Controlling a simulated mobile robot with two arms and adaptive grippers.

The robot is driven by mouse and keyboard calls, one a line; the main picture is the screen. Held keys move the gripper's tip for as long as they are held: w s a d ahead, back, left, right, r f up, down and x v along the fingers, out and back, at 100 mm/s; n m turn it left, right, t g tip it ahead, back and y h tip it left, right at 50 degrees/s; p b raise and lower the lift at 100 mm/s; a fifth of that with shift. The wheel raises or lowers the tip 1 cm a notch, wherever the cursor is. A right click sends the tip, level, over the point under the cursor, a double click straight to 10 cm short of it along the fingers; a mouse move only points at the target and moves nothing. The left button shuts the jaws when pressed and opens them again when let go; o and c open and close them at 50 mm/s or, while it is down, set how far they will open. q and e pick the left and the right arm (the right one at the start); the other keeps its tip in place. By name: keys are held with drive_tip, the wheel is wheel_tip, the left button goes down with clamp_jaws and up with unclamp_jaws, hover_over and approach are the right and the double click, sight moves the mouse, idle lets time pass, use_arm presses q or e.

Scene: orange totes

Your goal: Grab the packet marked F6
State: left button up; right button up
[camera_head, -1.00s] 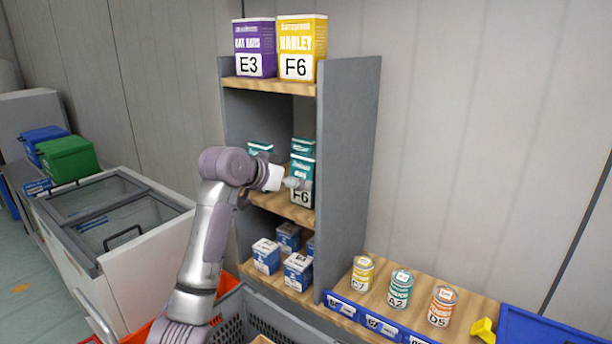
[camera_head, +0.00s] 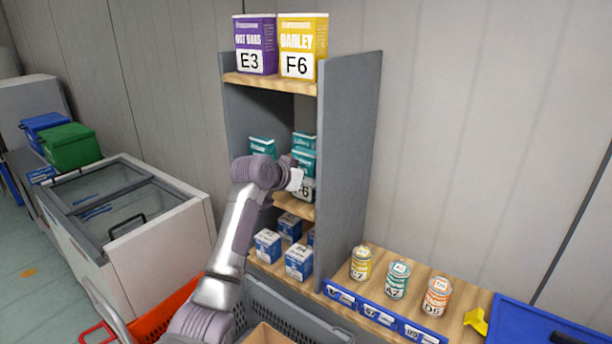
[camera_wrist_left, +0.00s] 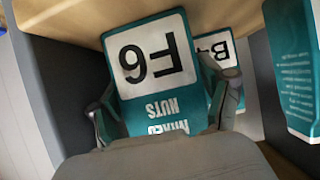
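A teal packet marked F6 (camera_wrist_left: 152,62), lettered "NUTS", fills the middle of the left wrist view, upside down. In the head view it stands on the middle shelf, its label (camera_head: 308,190) partly hidden by my left arm. My left gripper (camera_wrist_left: 166,98) is in front of it, with one finger at each side. The fingers look spread; a gap shows at the right finger, and I see no firm contact. A yellow barley box (camera_head: 302,45) on the top shelf is also marked F6. My right gripper is not in view.
A teal packet marked B (camera_wrist_left: 215,48) stands close behind, and another (camera_wrist_left: 296,65) stands at the right. The grey shelf side panel (camera_head: 347,170) rises right of the arm. Blue-white boxes (camera_head: 298,262) sit below. A grey crate (camera_head: 290,312) is at the front.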

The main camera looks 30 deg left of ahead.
use_arm(q)
drive_tip(key=c, duration=0.7)
drive_tip(key=shift+r, duration=0.1)
